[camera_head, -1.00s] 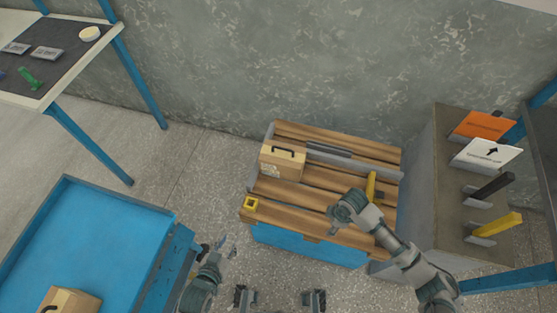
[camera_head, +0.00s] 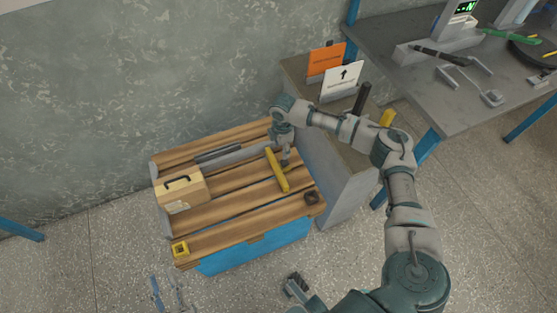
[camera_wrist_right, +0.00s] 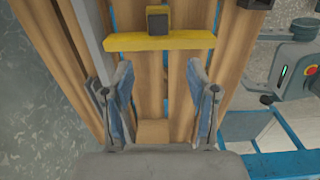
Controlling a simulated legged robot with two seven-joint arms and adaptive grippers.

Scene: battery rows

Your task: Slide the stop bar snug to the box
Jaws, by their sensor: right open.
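The yellow stop bar (camera_head: 279,176) lies across the slats of the wooden deck, towards its right end. The cardboard box (camera_head: 181,190) with a black handle stands at the deck's left end, with a wide gap of bare slats between it and the bar.
A grey rail (camera_head: 244,153) runs along the back of the deck, with a dark strip (camera_head: 218,154) beside it. A grey cabinet with signs (camera_head: 342,79) stands right of the deck, and a workbench (camera_head: 440,95) beyond.

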